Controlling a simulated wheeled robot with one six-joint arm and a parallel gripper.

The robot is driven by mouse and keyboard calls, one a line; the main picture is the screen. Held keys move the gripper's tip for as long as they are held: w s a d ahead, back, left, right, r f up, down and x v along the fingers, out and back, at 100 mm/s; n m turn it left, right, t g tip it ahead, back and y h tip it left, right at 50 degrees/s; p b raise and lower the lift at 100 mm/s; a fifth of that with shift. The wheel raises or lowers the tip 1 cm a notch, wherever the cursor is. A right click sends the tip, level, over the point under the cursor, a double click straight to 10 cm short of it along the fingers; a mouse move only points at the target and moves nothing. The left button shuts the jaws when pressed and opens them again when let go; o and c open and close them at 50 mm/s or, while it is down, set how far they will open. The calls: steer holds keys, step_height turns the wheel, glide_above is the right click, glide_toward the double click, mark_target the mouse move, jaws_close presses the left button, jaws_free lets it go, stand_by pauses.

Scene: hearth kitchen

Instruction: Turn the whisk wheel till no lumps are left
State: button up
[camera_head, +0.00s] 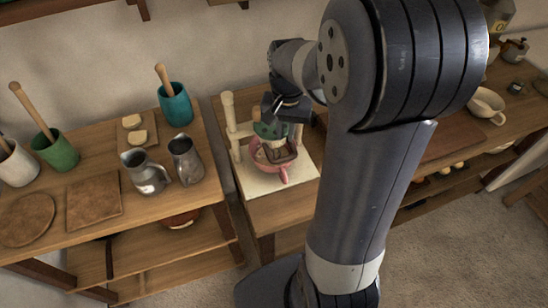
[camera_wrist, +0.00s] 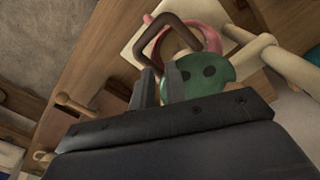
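The whisk stand has a cream base (camera_head: 253,182) and cream posts (camera_head: 231,113). A pink bowl (camera_head: 283,173) sits on the base; its rim also shows in the wrist view (camera_wrist: 205,34). The green whisk wheel (camera_head: 264,130) is above the bowl; in the wrist view it is a green disc (camera_wrist: 207,76) with dark round spots. A brown square loop (camera_wrist: 140,40) is over the bowl beside it. My gripper (camera_wrist: 160,78) is close beside the wheel, its two grey fingers slightly apart. I cannot tell whether they hold anything. The bowl's contents and any lumps cannot be made out.
On the left table stand two metal jugs (camera_head: 145,174), a teal pot (camera_head: 175,104) and a green pot (camera_head: 57,152). A cream bowl (camera_head: 486,106) is on the right counter. The wall is close behind the stand. My arm hides the area right of it.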

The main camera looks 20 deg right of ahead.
steer(key=o, duration=0.6)
step_height(320, 180, up, 8)
steer(key=p, duration=0.6)
steer(key=shift+f, duration=0.2)
steer(key=f+b, duration=0.2)
steer(key=a+f+b, duration=0.1)
steer(key=f+b, duration=0.1)
steer(key=f, duration=0.1)
steer(key=f+b, duration=0.2)
steer(key=shift+s+a+f, duration=0.2)
steer(key=shift+s+f, duration=0.15)
steer(key=shift+s, duration=0.05)
